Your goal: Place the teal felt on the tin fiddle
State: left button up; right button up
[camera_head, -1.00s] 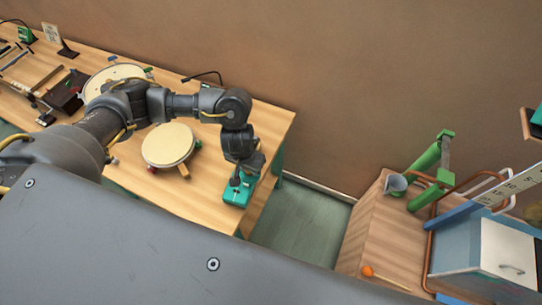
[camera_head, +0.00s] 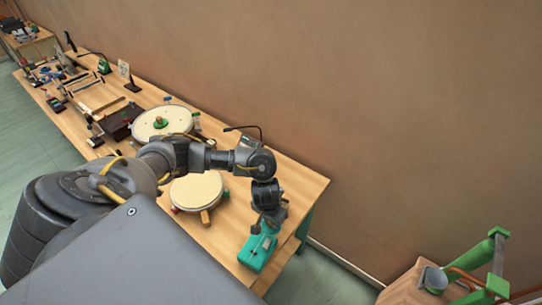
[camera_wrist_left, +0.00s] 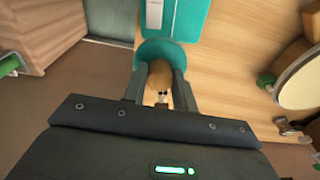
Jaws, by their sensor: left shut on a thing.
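My left gripper (camera_head: 266,222) is at the right end of the long bench, pointing down close above a teal box (camera_head: 258,252). In the left wrist view its fingers (camera_wrist_left: 163,92) are shut on the wooden knob of a round teal piece, which looks like the teal felt (camera_wrist_left: 152,50). The teal box (camera_wrist_left: 190,22) lies just beyond it there; I cannot tell whether they touch. I cannot surely pick out the tin fiddle; a dark box (camera_head: 118,122) with a long part stands farther left on the bench. My right gripper is not in view.
A round cream drum (camera_head: 196,190) is left of my gripper, with a larger round drum (camera_head: 163,122) behind it. Many small tools lie at the bench's far left. Floor shows between.

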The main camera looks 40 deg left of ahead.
aim_at(270, 224)
pick_arm(q)
jog(key=f+b, duration=0.3)
jog(key=shift+w+a+f+b, duration=0.2)
jog(key=shift+f+b, duration=0.15)
jog(key=shift+f, duration=0.05)
jog(key=shift+s+r, duration=0.1)
jog(key=shift+r, duration=0.1)
jog(key=shift+d+f, duration=0.1)
jog(key=shift+f, duration=0.4)
jog(key=o, duration=1)
jog(key=shift+o, duration=0.2)
jog(key=shift+r, duration=0.15)
jog(key=shift+r, duration=0.4)
jog(key=r+p, duration=0.1)
jog(key=r, duration=0.3)
jog(key=s+r+p, duration=0.1)
jog(key=r+p, duration=0.1)
jog(key=r, duration=0.2)
jog(key=r+p, duration=0.2)
jog(key=r, duration=0.1)
jog(key=shift+s+r, duration=0.2)
jog(key=shift+r, duration=0.2)
